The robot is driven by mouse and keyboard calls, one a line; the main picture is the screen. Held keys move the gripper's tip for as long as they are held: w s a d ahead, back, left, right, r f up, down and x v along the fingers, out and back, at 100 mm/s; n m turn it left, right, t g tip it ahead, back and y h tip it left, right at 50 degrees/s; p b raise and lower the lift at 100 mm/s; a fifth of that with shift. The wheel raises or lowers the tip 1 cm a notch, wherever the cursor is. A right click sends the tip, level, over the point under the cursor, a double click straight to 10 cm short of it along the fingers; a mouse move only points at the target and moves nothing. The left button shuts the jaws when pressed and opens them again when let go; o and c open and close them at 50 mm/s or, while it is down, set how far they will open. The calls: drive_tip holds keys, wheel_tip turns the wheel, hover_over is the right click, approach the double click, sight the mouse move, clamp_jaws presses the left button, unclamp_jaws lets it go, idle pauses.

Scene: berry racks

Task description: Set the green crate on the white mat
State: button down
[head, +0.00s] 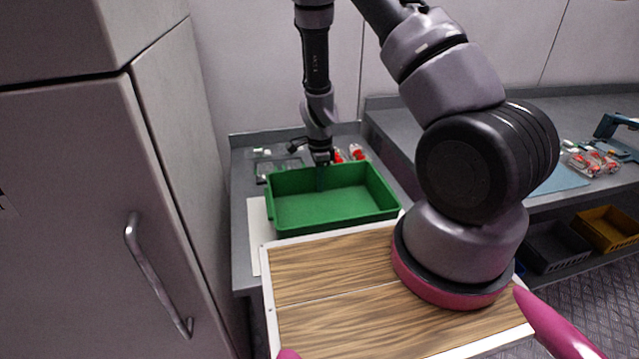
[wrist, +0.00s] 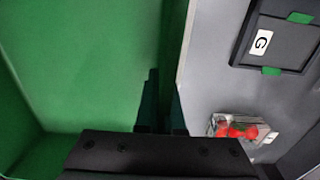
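The green crate (head: 330,210) is an empty, shallow open box at the back counter in the head view, upright and roughly level. In the wrist view its floor and wall (wrist: 85,60) fill the left side. My gripper (head: 321,176) is at the crate's far wall, pointing down. In the wrist view my gripper (wrist: 163,105) has one finger on each side of that wall, closed on it. The white mat (head: 257,228) shows as a pale strip left of the crate; the rest is hidden behind the crate and my base. I cannot tell whether the crate touches it.
Clear packs of red berries (head: 357,152) lie behind the crate; one pack (wrist: 240,130) shows in the wrist view beside a dark frame marked G (wrist: 275,40). A tall grey cabinet (head: 120,200) stands close on the left. Another counter (head: 390,125) runs right.

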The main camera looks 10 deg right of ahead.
drive_tip(key=c, duration=1)
unclamp_jaws()
drive_tip(key=shift+f, duration=0.1)
drive_tip(key=shift+c, duration=0.2)
